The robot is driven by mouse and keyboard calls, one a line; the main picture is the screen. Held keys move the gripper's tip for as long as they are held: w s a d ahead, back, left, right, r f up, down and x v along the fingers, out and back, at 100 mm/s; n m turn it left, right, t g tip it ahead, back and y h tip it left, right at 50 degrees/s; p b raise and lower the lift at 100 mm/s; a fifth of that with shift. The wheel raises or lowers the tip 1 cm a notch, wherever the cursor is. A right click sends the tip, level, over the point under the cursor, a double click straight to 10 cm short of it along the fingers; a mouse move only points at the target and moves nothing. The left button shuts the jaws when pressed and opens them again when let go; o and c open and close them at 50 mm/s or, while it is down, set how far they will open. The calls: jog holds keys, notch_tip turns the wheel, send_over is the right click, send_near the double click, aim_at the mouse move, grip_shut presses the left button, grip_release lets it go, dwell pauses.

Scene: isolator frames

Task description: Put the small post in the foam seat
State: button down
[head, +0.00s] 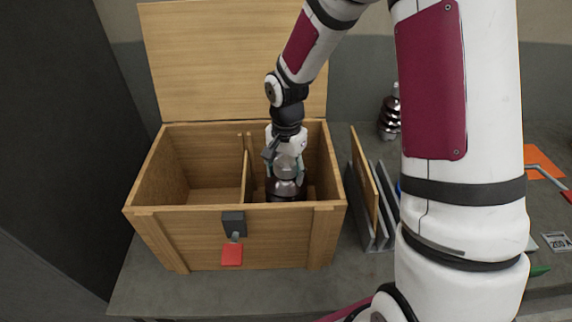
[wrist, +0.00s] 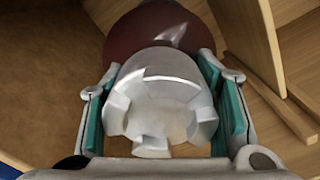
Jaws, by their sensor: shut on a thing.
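The small post (head: 287,191), dark brown with a pale metal cap, is inside the right compartment of the wooden crate (head: 185,232). My gripper (head: 285,170) reaches down into that compartment and is shut on the cap. In the wrist view, the teal finger pads flank the notched metal cap (wrist: 165,90), with the glossy brown body (wrist: 130,35) beyond it. The post looks roughly upright. I cannot make out the foam seat. The post's foot is hidden by the crate's front wall, so I cannot tell what it rests on.
A wooden divider (head: 247,175) stands close to the post's left; the left compartment (head: 205,192) looks empty. The lid (head: 230,60) stands open behind. A red tag (head: 232,254) hangs from the front latch. Upright boards (head: 365,190) and a dark ribbed insulator (head: 390,120) stand to the right.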

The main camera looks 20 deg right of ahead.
jog(key=shift+w+f, duration=0.15)
jog(key=shift+f, duration=0.55)
jog(key=c, duration=0.6)
grip_release()
jog(key=shift+f, duration=0.1)
notch_tip(320, 180, up, 12)
jog(key=shift+r, duration=0.1)
jog(key=s+r+n+t, duration=0.2)
jog(key=s+r+n, duration=0.3)
jog(key=s+r, duration=0.6)
jog(key=s+n, duration=0.1)
jog(key=s, duration=0.3)
jog(key=s+r+n+t, duration=0.1)
jog(key=s+n, duration=0.1)
jog(key=s, duration=0.3)
jog(key=s+r+n, duration=0.1)
jog(key=s+n, duration=0.1)
jog(key=s, duration=0.3)
jog(key=shift+s+d+r+t, duration=0.1)
jog(key=shift+s+r+t, duration=0.15)
jog(key=shift+t, duration=0.15)
jog(key=shift+r, duration=0.1)
